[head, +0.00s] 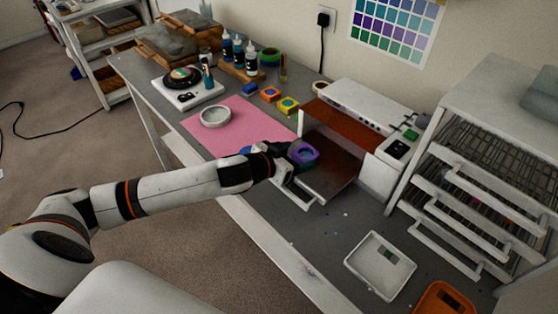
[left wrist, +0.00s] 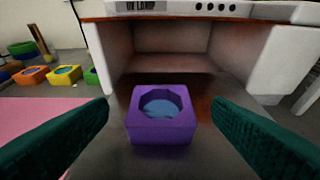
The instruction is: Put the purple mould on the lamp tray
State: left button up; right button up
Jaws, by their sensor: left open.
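The purple mould (left wrist: 160,117) is a small block with a round-edged cavity holding blue liquid. In the left wrist view it sits on the lamp tray (left wrist: 95,158), upright, in front of the lamp's opening. In the head view the purple mould (head: 303,153) is at the left side of the dark lamp tray (head: 332,178), just past my gripper. My left gripper (head: 287,163) is open; its green fingers (left wrist: 160,135) stand apart on either side of the mould, with gaps on both sides. My right gripper is not in view.
The white lamp housing (head: 352,107) stands behind the tray. A pink mat (head: 235,122) lies to the left. Orange (head: 270,94) and yellow (head: 288,106) moulds stand at the back. A wire rack (head: 480,185) and white dish (head: 380,265) are to the right.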

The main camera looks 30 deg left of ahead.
pick_arm(q)
jog(key=shift+b+v, duration=0.6)
jog(key=shift+v, duration=3.2)
jog(key=shift+c, duration=0.2)
